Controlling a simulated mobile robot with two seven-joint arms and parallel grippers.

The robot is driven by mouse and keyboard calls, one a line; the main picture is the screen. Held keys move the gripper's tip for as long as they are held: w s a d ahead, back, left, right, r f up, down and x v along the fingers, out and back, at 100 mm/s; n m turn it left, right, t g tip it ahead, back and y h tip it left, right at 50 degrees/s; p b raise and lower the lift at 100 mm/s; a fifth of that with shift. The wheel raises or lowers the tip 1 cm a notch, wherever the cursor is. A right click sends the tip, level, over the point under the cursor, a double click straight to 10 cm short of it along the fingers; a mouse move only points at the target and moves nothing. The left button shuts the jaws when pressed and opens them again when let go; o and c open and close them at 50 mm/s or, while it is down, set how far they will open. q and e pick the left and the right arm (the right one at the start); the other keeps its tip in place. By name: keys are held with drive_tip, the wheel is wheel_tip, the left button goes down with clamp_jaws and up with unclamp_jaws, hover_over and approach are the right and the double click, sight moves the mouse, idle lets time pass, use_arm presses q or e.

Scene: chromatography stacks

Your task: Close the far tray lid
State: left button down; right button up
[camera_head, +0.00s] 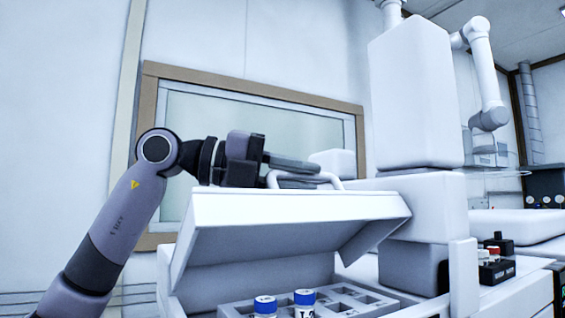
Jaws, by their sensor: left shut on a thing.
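The white tray lid (290,207) is tilted open above the tray, its front edge raised. A white bar handle (300,178) stands on top of the lid. My left gripper (292,168) comes in from the left above the lid, with its fingers at the handle and shut on it. Under the lid is a grey tray rack (350,303) with square slots. Two blue-capped vials, a left one (265,305) and a right one (304,299), stand in it. The back of the tray is hidden by the lid. My right gripper is not in view.
A tall white instrument column (413,95) stands right of the lid, close to its right end. A small control box with knobs (495,262) is farther right. A framed window (250,115) is in the wall behind.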

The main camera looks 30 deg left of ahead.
use_arm(q)
drive_tip(key=s+d+f+m+y+b, duration=0.2)
drive_tip(key=d+f+m, duration=0.3)
drive_tip(key=f, duration=0.5)
drive_tip(key=shift+s+y+b, duration=0.35)
drive_tip(key=shift+y+b, duration=0.25)
drive_tip(key=shift+b, duration=0.15)
drive_tip(key=shift+d+f, duration=0.1)
drive_tip(key=c, duration=1.4)
unclamp_jaws()
drive_tip(key=shift+s, duration=0.1)
drive_tip(key=v, duration=0.7)
drive_tip(key=shift+b, duration=0.4)
drive_tip(key=shift+s, duration=0.1)
